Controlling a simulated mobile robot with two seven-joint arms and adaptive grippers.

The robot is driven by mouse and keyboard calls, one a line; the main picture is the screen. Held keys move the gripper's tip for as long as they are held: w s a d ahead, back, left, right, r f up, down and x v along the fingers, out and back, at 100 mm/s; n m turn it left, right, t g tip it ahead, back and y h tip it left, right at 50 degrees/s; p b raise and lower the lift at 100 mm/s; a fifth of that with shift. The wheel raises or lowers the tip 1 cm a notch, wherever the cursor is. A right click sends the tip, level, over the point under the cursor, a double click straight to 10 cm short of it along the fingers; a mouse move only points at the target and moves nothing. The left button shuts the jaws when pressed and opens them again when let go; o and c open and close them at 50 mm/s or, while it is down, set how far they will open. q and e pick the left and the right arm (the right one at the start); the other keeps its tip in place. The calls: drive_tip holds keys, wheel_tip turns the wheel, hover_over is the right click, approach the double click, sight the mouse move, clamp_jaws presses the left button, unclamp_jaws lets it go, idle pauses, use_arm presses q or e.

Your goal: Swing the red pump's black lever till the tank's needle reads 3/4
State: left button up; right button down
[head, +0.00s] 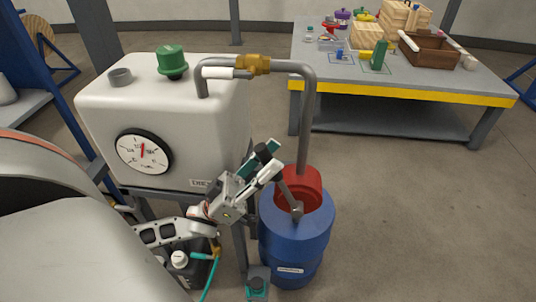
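The white tank (208,125) stands at left with a round black-rimmed gauge (144,152) on its front. The gauge's short red needle points almost straight up; its marks are too small to read. The red pump (314,180) sits on top of a blue drum (297,247). Its lever (288,195) slants up and left from a grey pivot to a black grip (264,151). My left gripper (260,163) is at the upper lever, its fingers either side of the black grip and seemingly closed on it. The fingers hide part of the lever. My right gripper is not in view.
A grey pipe (308,110) with a brass valve (252,65) arches from the tank top to the pump, just behind my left gripper. A green cap (172,62) sits on the tank. A workbench (410,88) with crates stands at back right. The right floor is clear.

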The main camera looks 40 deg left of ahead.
use_arm(q)
drive_tip(key=v, duration=1.2)
